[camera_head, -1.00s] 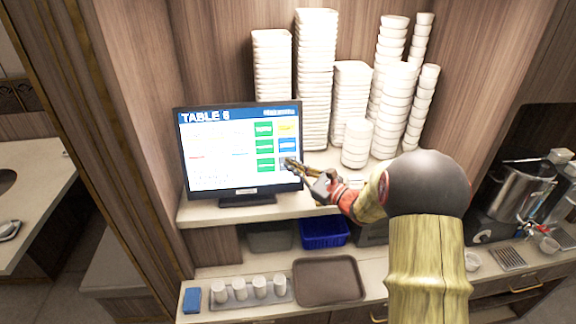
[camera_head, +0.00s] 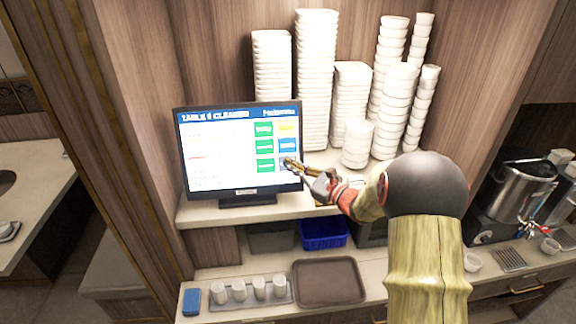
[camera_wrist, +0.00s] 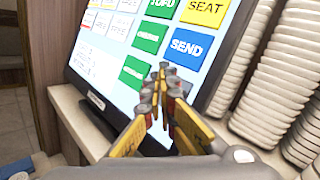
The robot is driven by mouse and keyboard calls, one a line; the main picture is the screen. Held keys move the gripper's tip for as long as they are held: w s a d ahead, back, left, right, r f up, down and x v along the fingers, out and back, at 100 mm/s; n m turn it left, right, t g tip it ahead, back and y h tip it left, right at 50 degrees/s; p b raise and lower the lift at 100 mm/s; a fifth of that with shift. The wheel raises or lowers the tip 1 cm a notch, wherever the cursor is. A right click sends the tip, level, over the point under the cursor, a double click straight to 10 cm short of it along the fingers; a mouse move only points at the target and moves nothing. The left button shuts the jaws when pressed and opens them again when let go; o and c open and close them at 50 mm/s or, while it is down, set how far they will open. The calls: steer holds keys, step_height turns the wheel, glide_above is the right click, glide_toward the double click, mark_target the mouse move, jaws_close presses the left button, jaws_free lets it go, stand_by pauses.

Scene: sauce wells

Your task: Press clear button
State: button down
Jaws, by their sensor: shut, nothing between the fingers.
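The touch screen (camera_head: 215,158) stands on the shelf at the left, and its header reads "TABLE 6 CLEANED" or close to it. Green, yellow and blue buttons fill its right side. My gripper (camera_head: 288,163) is shut and empty, with its tips at the screen's lower right, over the button below the blue one. In the wrist view my gripper (camera_wrist: 161,72) covers most of that button, just below the blue SEND button (camera_wrist: 187,47), so its label is hidden. I cannot tell whether the tips touch the glass.
Tall stacks of white dishes (camera_head: 315,90) stand right of the screen, close to my gripper. Below the shelf are a blue bin (camera_head: 323,233), a brown tray (camera_head: 328,282) and several white cups on a small tray. A steel pot (camera_head: 515,190) stands at the right.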

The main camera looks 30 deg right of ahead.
steer(key=shift+s+r, duration=0.1)
steer(key=shift+s, duration=0.05)
steer(key=shift+s+a+r, duration=0.2)
steer(key=shift+s+a, duration=0.1)
steer(key=shift+s, duration=0.3)
steer(key=s, duration=0.1)
steer(key=s+a+r, duration=0.1)
steer(key=s, duration=0.2)
steer(key=shift+s+a+r+p, duration=0.2)
steer(key=shift+s+p, duration=0.1)
steer(key=shift+p, duration=0.05)
stand_by(0.3)
stand_by(0.7)
